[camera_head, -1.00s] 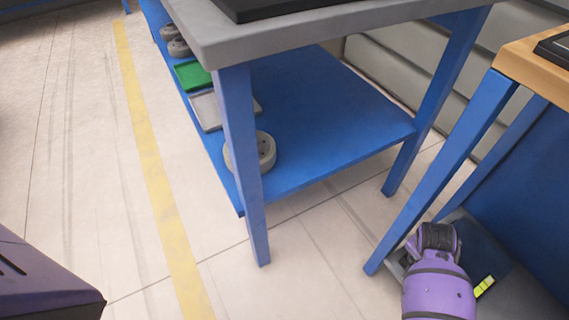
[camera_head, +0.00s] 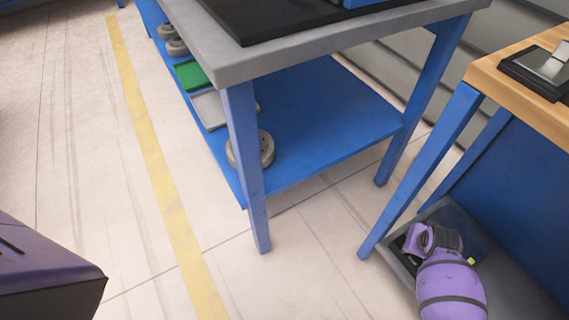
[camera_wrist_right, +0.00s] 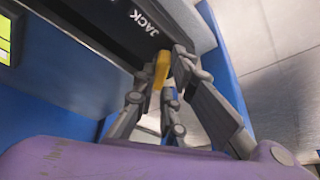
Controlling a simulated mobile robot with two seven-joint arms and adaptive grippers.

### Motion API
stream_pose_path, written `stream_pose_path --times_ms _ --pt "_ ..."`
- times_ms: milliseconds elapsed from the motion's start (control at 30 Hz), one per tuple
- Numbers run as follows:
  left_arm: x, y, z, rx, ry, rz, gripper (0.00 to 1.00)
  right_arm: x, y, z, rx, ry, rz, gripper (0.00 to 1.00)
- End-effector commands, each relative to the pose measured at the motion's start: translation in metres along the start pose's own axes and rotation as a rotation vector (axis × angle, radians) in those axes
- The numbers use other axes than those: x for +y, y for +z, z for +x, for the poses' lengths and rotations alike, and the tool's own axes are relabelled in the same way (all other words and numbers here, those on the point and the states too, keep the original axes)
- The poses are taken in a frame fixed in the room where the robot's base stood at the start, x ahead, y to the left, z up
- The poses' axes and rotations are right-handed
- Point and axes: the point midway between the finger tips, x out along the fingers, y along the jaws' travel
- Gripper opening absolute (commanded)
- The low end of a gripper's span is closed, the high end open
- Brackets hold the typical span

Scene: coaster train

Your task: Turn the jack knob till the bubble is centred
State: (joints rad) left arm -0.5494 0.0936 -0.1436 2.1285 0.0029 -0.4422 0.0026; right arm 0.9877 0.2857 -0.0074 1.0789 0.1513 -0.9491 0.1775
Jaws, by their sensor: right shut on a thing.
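The yellow jack knob (camera_wrist_right: 161,68) shows in the right wrist view, under a dark panel (camera_wrist_right: 120,35) marked JACK. My right gripper (camera_wrist_right: 158,85) is shut on the knob, its grey fingers on either side of it. In the head view my right gripper (camera_head: 430,239) is low by the lower shelf of the wooden-topped bench; its fingertips are hidden. A yellow-green patch, which looks like the level vial (camera_wrist_right: 5,40), is cut off at the wrist view's left edge. A sliver of it (camera_head: 470,261) shows beside my arm in the head view. I cannot make out the bubble.
The bench's grey lower shelf (camera_head: 405,283) and blue leg (camera_head: 420,175) are close to my right arm. A blue table with a grey top (camera_head: 240,64) stands to the left, with grey discs and trays on its lower shelf (camera_head: 325,135).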

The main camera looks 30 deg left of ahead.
Motion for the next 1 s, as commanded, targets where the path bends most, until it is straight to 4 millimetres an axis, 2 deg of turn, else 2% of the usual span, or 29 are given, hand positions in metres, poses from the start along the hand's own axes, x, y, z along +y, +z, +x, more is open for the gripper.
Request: stream_pose_path --times_ms 33,367,700,1000 --pt "0.000 -0.006 -0.001 0.009 0.001 0.000 0.30 0.002 -0.001 -0.002 0.000 -0.014 -0.042 0.00" --pt "0.000 -0.005 -0.001 0.008 0.001 0.001 0.30 0.005 -0.001 0.001 0.000 -0.134 -0.332 0.00" --pt "0.002 0.005 0.015 -0.004 0.003 0.001 0.30 0.006 0.000 0.004 -0.002 -0.254 -0.618 0.00" --pt "0.002 0.013 0.029 -0.015 0.005 0.003 0.30 0.006 -0.001 0.004 -0.002 -0.329 -0.799 0.00"
